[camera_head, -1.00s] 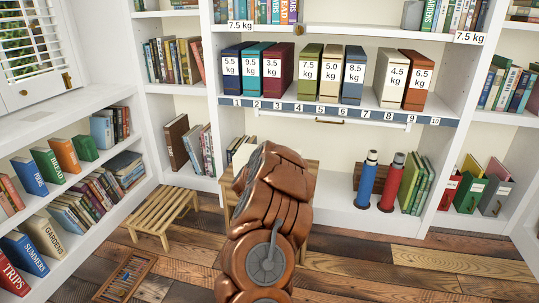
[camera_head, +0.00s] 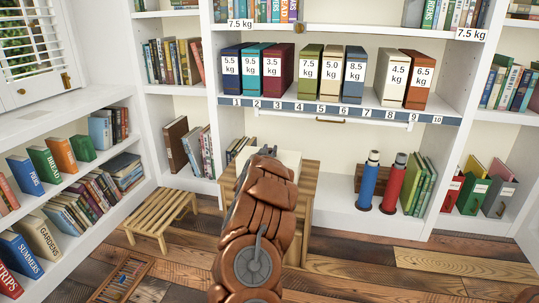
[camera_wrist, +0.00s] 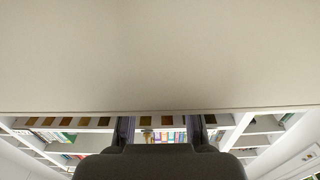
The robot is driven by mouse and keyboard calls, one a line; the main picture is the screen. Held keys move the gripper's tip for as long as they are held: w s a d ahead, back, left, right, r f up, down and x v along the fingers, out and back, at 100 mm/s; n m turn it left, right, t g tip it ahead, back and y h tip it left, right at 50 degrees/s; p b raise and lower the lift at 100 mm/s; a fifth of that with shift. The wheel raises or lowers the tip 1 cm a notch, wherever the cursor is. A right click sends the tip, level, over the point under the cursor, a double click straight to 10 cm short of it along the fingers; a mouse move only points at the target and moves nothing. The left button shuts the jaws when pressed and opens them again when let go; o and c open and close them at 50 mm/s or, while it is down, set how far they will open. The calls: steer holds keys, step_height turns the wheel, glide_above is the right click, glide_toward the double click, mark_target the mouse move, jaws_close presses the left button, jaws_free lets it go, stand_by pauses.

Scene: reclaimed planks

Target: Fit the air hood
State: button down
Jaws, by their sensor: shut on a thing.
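A pale cream box-like thing (camera_head: 289,158) shows behind my arm in the head view, at the wooden stand (camera_head: 311,180). I cannot tell for sure that it is the air hood, or whether it touches the stand. In the wrist view a plain cream surface (camera_wrist: 160,55) fills the upper half, very close. My gripper (camera_wrist: 160,128) has its two dark fingers reaching up to this surface's lower edge and is shut on it. The fingertips' contact is hidden. In the head view my copper-coloured arm hides the gripper and part of the stand.
A slatted wooden stool (camera_head: 160,215) stands left of the stand. A wooden tray (camera_head: 122,277) lies on the floor at front left. Blue (camera_head: 368,182) and red (camera_head: 394,185) flasks stand on the low shelf at right. The right floor is clear.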

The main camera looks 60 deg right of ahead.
steer(key=shift+r, duration=0.1)
steer(key=c, duration=0.9)
jaws_free()
steer(key=p+v, duration=0.4)
steer(key=v, duration=0.8)
